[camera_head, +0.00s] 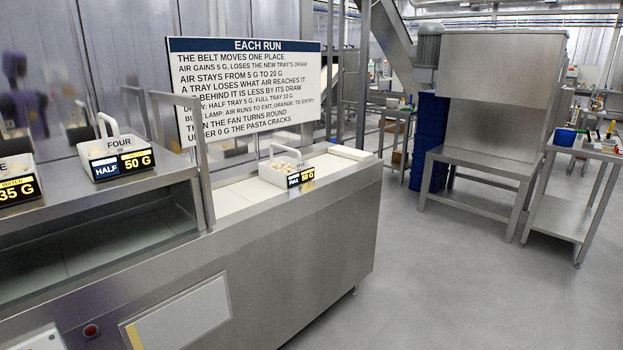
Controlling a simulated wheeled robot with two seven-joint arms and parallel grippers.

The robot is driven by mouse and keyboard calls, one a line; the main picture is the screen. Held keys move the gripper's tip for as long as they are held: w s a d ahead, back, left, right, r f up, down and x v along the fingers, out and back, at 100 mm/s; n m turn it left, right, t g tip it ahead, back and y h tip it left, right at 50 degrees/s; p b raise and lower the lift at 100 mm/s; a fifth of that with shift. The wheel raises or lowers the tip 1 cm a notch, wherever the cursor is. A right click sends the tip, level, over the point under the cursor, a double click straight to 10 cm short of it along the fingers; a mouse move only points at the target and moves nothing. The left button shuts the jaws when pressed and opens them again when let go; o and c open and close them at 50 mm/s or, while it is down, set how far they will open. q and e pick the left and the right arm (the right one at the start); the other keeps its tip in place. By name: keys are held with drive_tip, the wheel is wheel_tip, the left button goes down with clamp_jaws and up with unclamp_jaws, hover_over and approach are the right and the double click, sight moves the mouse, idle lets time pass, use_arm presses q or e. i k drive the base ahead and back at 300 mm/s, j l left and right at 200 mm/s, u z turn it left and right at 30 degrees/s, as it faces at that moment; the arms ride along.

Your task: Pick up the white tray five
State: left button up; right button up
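A white tray (269,172) with an upright loop handle stands on the white belt near the middle of the view. It holds small pale pieces. Its small name label is hard to read and looks like FIVE. Its front plate shows a yellow weight figure, perhaps 50 G. A second white tray marked FOUR (124,145), with a plate reading HALF 50 G, stands on the steel top at left. A third tray (12,165) reading 35 G is cut off by the left edge. Neither of my grippers is in view.
A steel post (206,165) stands between tray FOUR and the middle tray. A rules sign (248,90) stands behind the belt. A flat white block (350,152) lies at the belt's right end. Grey floor (450,270) at right is clear, before a steel hopper (495,75) and side table.

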sight(286, 173)
drive_tip(key=i+l+u, duration=0.3)
drive_tip(key=i+u, duration=0.15)
drive_tip(key=i, duration=0.15)
drive_tip(key=i+l+u, duration=0.4)
drive_tip(key=i, duration=0.2)
drive_tip(key=i+l+u, duration=0.45)
drive_tip(key=l, duration=0.25)
